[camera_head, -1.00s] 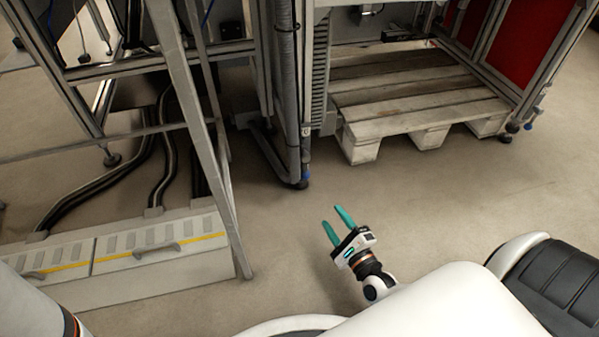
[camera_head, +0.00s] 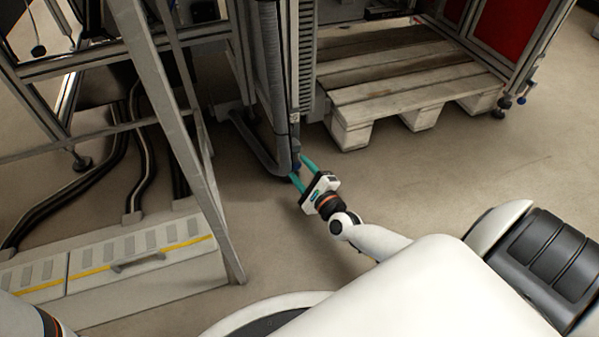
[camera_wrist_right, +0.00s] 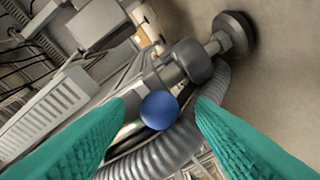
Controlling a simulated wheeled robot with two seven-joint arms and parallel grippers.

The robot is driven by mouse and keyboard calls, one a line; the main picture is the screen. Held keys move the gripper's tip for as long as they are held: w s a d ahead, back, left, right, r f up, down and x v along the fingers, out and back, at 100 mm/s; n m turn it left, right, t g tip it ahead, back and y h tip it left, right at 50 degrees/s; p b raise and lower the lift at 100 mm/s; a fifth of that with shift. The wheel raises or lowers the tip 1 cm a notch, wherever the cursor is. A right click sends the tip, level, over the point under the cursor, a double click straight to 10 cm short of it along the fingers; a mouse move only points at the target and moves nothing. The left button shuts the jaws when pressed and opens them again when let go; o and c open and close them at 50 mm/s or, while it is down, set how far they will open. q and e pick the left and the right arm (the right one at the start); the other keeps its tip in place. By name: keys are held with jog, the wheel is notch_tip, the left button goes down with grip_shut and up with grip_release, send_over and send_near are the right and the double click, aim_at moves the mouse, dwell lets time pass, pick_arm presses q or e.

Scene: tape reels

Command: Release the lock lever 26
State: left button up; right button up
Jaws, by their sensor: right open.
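A lever with a round blue knob (camera_wrist_right: 159,110), which appears to be lock lever 26, shows in the right wrist view at the foot of a machine frame. No number is readable on it. My right gripper (camera_head: 299,169) is open, its two green fingers reaching toward the foot of the frame post. In the wrist view the knob appears between the fingertips (camera_wrist_right: 163,104), with a gap on each side and no clear contact. In the head view the knob is small and largely hidden by the fingers. My left gripper is not in view.
A grey corrugated hose (camera_wrist_right: 170,150) curves behind the knob, and a round levelling foot (camera_wrist_right: 235,34) stands beside it. A wooden pallet (camera_head: 400,95) lies to the right. A metal step (camera_head: 135,262) and slanted frame bar (camera_head: 180,130) stand left. Floor in front is clear.

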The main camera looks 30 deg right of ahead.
jog(key=shift+w, duration=0.65)
grip_shut()
